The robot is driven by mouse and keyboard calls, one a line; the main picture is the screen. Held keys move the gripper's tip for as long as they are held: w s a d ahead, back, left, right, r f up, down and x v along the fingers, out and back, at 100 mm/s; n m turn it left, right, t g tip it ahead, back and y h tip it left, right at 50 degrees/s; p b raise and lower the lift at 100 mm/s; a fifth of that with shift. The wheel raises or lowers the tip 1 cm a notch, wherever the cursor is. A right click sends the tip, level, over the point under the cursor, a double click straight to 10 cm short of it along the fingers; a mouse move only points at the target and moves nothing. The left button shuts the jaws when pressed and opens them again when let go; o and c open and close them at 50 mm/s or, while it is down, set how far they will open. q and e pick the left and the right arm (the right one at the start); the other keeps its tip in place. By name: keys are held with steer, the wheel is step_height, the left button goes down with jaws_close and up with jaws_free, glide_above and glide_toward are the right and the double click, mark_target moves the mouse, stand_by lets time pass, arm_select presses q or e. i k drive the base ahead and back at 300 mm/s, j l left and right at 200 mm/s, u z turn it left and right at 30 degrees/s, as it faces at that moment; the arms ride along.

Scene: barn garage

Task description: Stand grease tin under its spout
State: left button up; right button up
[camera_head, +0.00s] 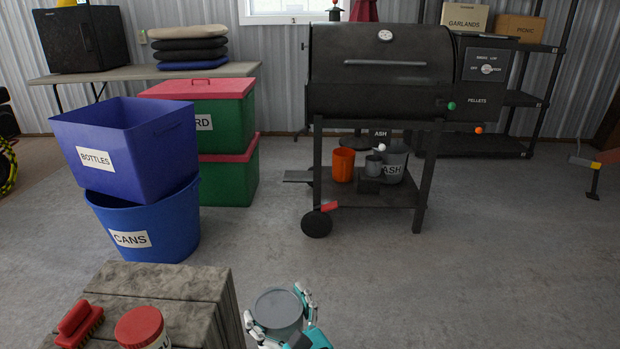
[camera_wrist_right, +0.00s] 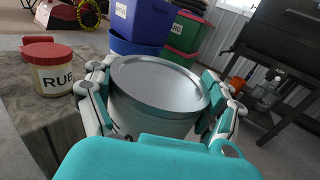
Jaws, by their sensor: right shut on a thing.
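My right gripper (camera_head: 280,322) is shut around a round grey metal tin (camera_head: 278,308), low in the head view. In the right wrist view the tin (camera_wrist_right: 158,88) sits upright between the two fingers, its flat silver top facing up. Its lower part is hidden by the gripper. The black pellet grill (camera_head: 382,72) stands farther back, well apart from the tin. A small pale round part (camera_head: 380,147) shows below its barrel; I cannot tell whether it is the spout. My left gripper is not in view.
A wooden crate (camera_head: 170,281) bears a red brush (camera_head: 78,322) and a red-lidded jar (camera_head: 139,326). Floor before the grill is clear.

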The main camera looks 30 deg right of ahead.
mark_target(296, 176)
steer(key=l, duration=0.45)
steer(key=i+l, duration=0.15)
steer(key=l, duration=0.75)
steer(key=i+l, duration=0.65)
steer(key=i, duration=0.15)
steer(key=i+l, duration=0.7)
steer(key=i, duration=0.6)
